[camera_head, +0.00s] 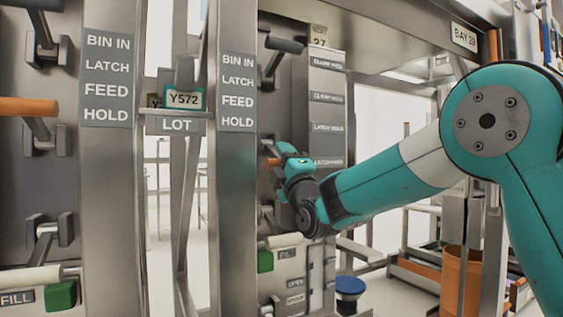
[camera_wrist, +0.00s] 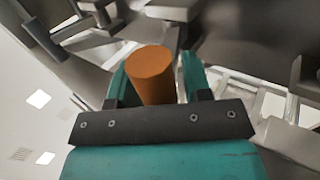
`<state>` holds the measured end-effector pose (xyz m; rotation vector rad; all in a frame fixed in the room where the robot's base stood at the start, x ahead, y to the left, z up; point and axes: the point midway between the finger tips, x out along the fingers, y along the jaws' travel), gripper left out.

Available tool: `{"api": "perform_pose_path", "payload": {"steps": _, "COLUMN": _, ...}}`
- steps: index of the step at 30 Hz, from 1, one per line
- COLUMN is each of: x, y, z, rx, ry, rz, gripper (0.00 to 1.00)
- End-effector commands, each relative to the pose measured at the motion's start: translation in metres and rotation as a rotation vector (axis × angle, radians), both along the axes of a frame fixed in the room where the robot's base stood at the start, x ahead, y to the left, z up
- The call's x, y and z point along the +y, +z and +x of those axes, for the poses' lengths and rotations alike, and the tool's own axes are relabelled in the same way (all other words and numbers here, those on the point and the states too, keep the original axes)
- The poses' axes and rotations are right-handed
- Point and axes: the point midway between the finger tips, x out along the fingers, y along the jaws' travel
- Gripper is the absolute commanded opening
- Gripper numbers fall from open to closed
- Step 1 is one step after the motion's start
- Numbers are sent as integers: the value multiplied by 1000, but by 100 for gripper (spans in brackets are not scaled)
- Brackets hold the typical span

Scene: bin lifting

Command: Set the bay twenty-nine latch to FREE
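In the head view my gripper (camera_head: 293,160) is at an orange latch handle (camera_head: 272,162) on the second latch panel, right of the middle post. In the wrist view an orange round handle (camera_wrist: 152,68) lies between the two teal fingers of my gripper (camera_wrist: 155,85). The fingers stand close on both sides of it; I cannot tell whether they press on it. The BAY 29 sign (camera_head: 464,37) is on the upper beam at right. The latch's FREE mark is not readable, and my gripper and arm hide part of this panel.
Another panel at left has its own orange handle (camera_head: 28,107) and a green block (camera_head: 61,296). Posts carry BIN IN, LATCH, FEED, HOLD labels (camera_head: 238,92). A dark-topped handle (camera_head: 284,45) sticks out above my gripper, and a pale roller (camera_head: 285,240) lies below it.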

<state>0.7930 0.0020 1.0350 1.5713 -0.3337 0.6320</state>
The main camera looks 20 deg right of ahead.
Motion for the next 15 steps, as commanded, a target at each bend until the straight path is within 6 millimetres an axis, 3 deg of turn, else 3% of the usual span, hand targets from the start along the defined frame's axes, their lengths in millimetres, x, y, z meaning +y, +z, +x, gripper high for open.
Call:
{"api": "perform_pose_path", "payload": {"steps": 10, "x": 0, "y": -3, "z": -1, "rx": 7, "ry": 1, "rz": -1, "gripper": 56}}
{"api": "perform_pose_path", "payload": {"steps": 15, "x": -3, "y": -15, "z": -15, "rx": 10, "ry": 1, "rz": -2, "gripper": 56}}
